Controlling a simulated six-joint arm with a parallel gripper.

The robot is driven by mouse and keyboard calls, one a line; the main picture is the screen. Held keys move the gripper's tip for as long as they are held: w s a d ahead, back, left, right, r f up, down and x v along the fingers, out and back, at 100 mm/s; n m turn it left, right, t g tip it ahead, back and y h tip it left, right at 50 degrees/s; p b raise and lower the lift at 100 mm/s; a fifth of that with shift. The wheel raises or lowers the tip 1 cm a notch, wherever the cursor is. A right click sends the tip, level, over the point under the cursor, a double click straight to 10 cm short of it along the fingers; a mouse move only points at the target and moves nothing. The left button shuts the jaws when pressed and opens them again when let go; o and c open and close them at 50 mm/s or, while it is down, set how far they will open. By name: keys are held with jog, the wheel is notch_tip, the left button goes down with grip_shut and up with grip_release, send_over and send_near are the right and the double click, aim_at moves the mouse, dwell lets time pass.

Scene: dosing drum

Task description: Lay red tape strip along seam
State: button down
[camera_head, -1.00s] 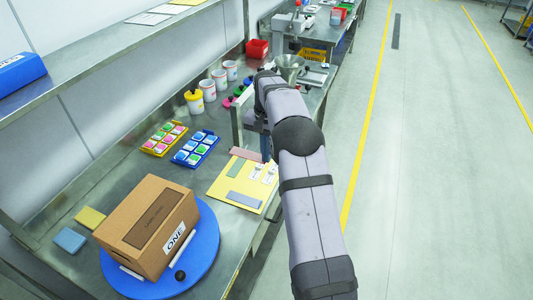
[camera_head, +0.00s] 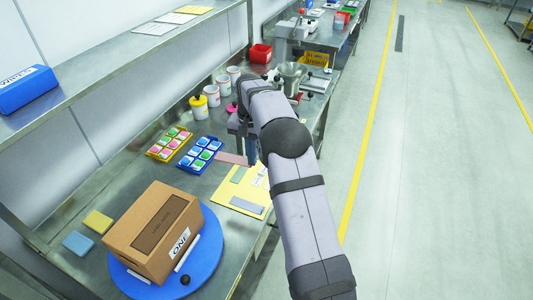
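A dull red tape strip (camera_head: 233,159) is at the end of my gripper (camera_head: 252,154), over the back left edge of a yellow sheet (camera_head: 228,196). My gripper is small and partly hidden by my arm; the strip has moved with it, so it appears shut on the strip's right end. A long darker brown rectangle (camera_head: 160,224) runs along the box top; a seam line is too small to tell.
A green strip (camera_head: 239,174) and a grey strip (camera_head: 247,205) lie on the sheet. Blue (camera_head: 204,153) and yellow (camera_head: 168,144) trays hold colored pieces. Several tubs stand behind. Yellow (camera_head: 98,221) and blue (camera_head: 78,244) blocks lie left of the box. A shelf (camera_head: 110,75) overhangs the bench's left.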

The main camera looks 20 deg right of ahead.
jog(key=s+a+r+n+p, duration=0.1)
jog(key=a+n+p, duration=0.1)
jog(key=a, duration=0.7)
jog(key=s+a+r+n+p, duration=0.1)
jog(key=a+n+p, duration=0.2)
jog(key=a, duration=0.7)
jog(key=s+a+r+n+p, duration=0.1)
jog(key=a+n+p, duration=0.1)
jog(key=a, duration=0.8)
jog(key=shift+s+n+p, duration=0.25)
jog(key=shift+n+p, duration=0.15)
jog(key=shift+n, duration=0.2)
jog(key=shift+w+a+f+n, duration=0.1)
jog(key=shift+w+n, duration=0.1)
jog(key=shift+n, duration=0.3)
jog(key=n, duration=0.5)
jog(key=w+r+n, duration=0.1)
jog(key=n, duration=0.1)
jog(key=shift+a+n, duration=0.1)
jog(key=shift+n, duration=0.2)
jog(key=shift+f, duration=0.15)
jog(key=shift+f+b, duration=0.35)
jog(key=shift+f, duration=1.55)
jog(key=shift+f+b, duration=0.6)
jog(key=shift+f, duration=0.5)
